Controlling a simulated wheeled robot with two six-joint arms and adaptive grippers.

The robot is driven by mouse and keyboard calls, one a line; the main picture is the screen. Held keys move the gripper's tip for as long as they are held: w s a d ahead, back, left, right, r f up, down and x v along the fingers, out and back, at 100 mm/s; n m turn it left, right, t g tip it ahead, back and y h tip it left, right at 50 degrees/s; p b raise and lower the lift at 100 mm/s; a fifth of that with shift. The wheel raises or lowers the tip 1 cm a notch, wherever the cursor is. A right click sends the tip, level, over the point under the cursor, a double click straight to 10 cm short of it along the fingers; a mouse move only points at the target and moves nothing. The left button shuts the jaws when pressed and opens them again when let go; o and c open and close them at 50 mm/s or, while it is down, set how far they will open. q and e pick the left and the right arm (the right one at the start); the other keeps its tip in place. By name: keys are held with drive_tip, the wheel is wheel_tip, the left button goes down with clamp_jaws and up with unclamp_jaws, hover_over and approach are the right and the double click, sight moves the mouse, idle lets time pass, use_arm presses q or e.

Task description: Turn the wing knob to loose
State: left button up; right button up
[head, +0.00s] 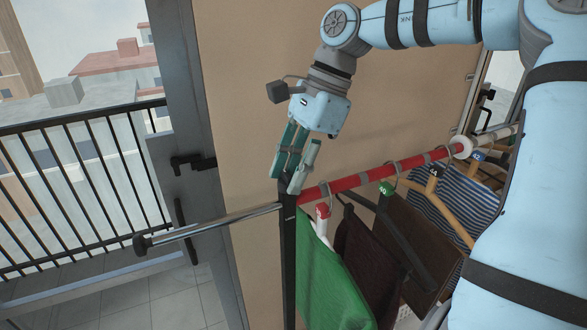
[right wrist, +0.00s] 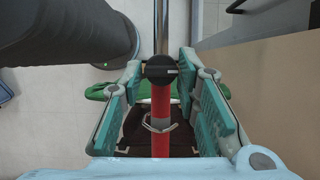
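The wing knob (right wrist: 161,68) is black and round with a raised bar across it, seen in the right wrist view on top of the rack joint. My right gripper (head: 296,176) points down at the joint from above. In the right wrist view, its two teal-padded fingers (right wrist: 161,76) are apart, one on each side of the knob, and I see no clear contact. In the head view, the fingers hide most of the knob at the top of the black post (head: 289,260). My left gripper is not in view.
The red rail (head: 350,181) runs right from the joint, with hangers, a green cloth (head: 325,280) and dark and striped clothes. A chrome rod (head: 215,223) sticks out left toward the window frame. A tan wall stands behind. A balcony railing (head: 70,190) is at the left.

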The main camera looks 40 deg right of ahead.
clamp_jaws()
